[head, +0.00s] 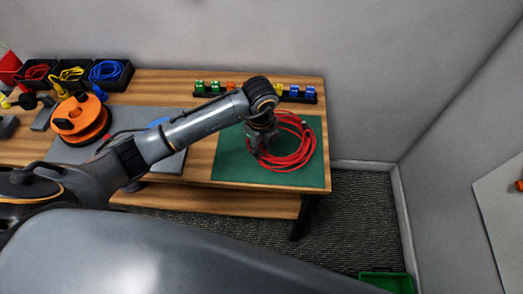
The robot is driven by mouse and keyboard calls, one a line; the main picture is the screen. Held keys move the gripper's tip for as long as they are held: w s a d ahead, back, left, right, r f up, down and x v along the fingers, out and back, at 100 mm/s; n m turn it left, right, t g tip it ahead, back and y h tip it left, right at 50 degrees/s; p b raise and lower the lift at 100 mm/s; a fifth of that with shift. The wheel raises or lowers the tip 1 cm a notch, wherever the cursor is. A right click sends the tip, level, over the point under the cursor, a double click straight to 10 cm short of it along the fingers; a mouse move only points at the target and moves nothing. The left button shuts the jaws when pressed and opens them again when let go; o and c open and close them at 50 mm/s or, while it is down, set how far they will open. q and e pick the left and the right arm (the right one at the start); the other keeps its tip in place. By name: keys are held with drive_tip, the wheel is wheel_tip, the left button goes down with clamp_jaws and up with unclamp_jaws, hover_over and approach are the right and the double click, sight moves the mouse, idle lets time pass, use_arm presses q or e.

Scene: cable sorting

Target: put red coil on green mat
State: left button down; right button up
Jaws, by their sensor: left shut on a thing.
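The red coil (304,145) is a loose bundle of red cable over the green mat (234,172) at the right end of the wooden table. My left gripper (259,149) points down at the coil's left side and is shut on it. My left forearm hides part of the grey mat and table. My right gripper is not in view.
An orange reel (80,119) stands at the left by a grey mat (75,152). Black bins with red, yellow and blue cables (107,72) line the back left. A black rack with coloured connectors (296,95) sits behind the green mat. A green crate (387,281) is on the floor.

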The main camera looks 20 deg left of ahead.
use_arm(q)
drive_tip(key=shift+w+a+f, duration=0.1)
drive_tip(key=shift+w+f, duration=0.3)
drive_tip(key=shift+f, duration=0.05)
wheel_tip(320, 180, down, 3)
drive_tip(key=shift+w+a+p, duration=0.1)
drive_tip(key=shift+w+p, duration=0.05)
drive_tip(key=shift+p, duration=0.45)
drive_tip(key=shift+f, duration=0.25)
drive_tip(key=c, duration=1.1)
unclamp_jaws()
drive_tip(key=shift+c, duration=0.2)
wheel_tip(320, 180, up, 12)
drive_tip(key=shift+b, duration=1.05)
